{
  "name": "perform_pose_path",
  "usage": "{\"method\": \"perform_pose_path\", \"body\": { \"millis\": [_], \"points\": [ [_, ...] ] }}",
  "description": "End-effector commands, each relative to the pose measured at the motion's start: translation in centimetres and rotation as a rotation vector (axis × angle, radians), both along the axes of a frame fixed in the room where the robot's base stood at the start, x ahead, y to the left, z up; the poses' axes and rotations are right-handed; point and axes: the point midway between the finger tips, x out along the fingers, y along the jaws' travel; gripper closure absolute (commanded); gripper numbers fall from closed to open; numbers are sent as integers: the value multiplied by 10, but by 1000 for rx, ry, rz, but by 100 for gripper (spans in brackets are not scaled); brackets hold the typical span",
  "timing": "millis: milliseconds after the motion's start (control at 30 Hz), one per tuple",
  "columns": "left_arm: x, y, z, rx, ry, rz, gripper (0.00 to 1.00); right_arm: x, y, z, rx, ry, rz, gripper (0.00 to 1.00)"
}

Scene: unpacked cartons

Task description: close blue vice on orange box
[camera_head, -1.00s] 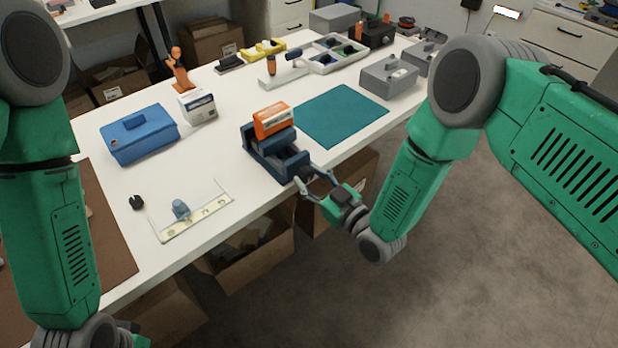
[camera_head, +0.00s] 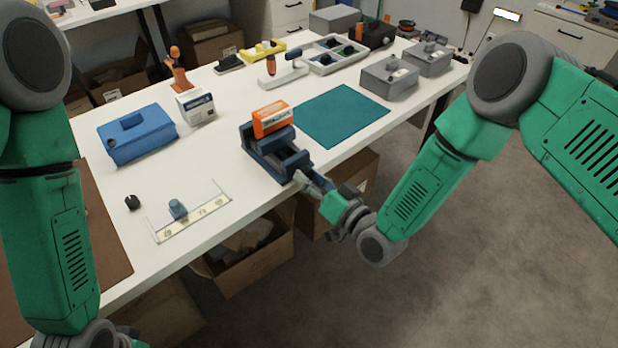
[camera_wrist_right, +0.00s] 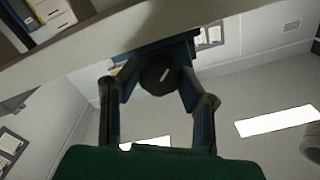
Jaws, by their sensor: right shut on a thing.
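The blue vice (camera_head: 279,156) stands at the front edge of the white table. The orange box (camera_head: 271,119) sits upright between its jaws at the back end; I cannot tell whether a gap remains there. My right gripper (camera_head: 308,183) is at the vice's front end, just past the table edge. In the right wrist view its two fingers (camera_wrist_right: 160,92) are shut around the dark round end of the vice's screw (camera_wrist_right: 158,74), below the blue vice body (camera_wrist_right: 188,46). My left arm shows at the left, but its fingers are out of the picture.
A teal mat (camera_head: 342,115) lies right of the vice. A blue case (camera_head: 137,140), a white box (camera_head: 196,107) and a small blue-grey part (camera_head: 177,209) on a marked strip lie left. Grey metal boxes (camera_head: 389,78) stand at back right. Open cartons (camera_head: 250,262) sit below the table edge.

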Motion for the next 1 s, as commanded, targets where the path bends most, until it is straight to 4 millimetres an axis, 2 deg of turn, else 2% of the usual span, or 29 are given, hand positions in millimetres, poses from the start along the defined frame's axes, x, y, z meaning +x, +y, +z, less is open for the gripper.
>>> {"method": "perform_pose_path", "body": {
  "millis": [33,500,533,567,600,1000],
  "points": [
    [0,0,-1,0,0,0,60,-4,-1,-8,-3,23,3,97],
    [0,0,-1,0,0,0,60,-5,0,-8,6,30,5,97],
    [0,0,-1,0,0,0,60,-5,0,-8,6,30,5,61],
    [0,0,-1,0,0,0,60,-5,0,-7,6,30,5,50],
    [0,0,-1,0,0,0,60,-4,0,-7,7,28,4,48],
    [-2,0,0,0,-2,0,60,-9,-5,-2,12,18,3,48]
  ]
}}
